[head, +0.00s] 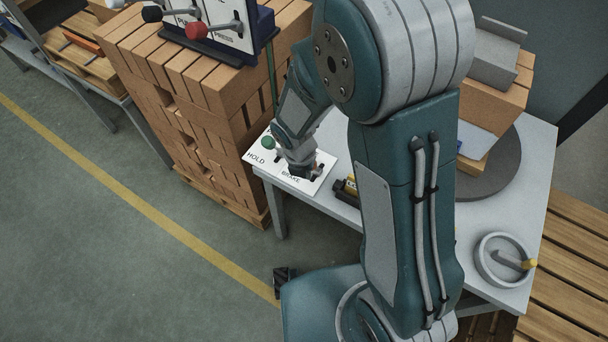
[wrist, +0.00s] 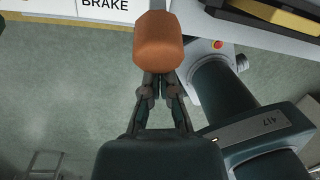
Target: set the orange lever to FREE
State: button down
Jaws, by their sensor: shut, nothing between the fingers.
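The orange lever's knob (wrist: 158,42) is large in the wrist view, directly in front of my gripper's fingertips (wrist: 160,82). The fingers are shut with nothing between them. I cannot tell whether their tips touch the knob. A white label plate (head: 325,169) lies at the table's left end, with HOLD and BRAKE readable in the head view. The word BRAKE also shows in the wrist view, left of the knob. My gripper (head: 304,168) is low over this plate and hides much of it. The word FREE is not readable, and the lever's setting cannot be told.
A green-knobbed lever (head: 268,143) stands beside HOLD. A black and yellow object (head: 346,188) lies right of the plate. A grey bowl (head: 488,262) sits at the table's near right.

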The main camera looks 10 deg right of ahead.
jog(key=shift+w+r, duration=0.1)
jog(key=shift+w+d+r, duration=0.45)
jog(key=shift+w+d, duration=0.1)
jog(key=shift+w, duration=0.1)
jog(key=w+d, duration=0.6)
jog(key=w, duration=0.2)
jog(key=shift+r, duration=0.45)
jog(key=shift+w+d, duration=0.2)
jog(key=shift+d, duration=0.1)
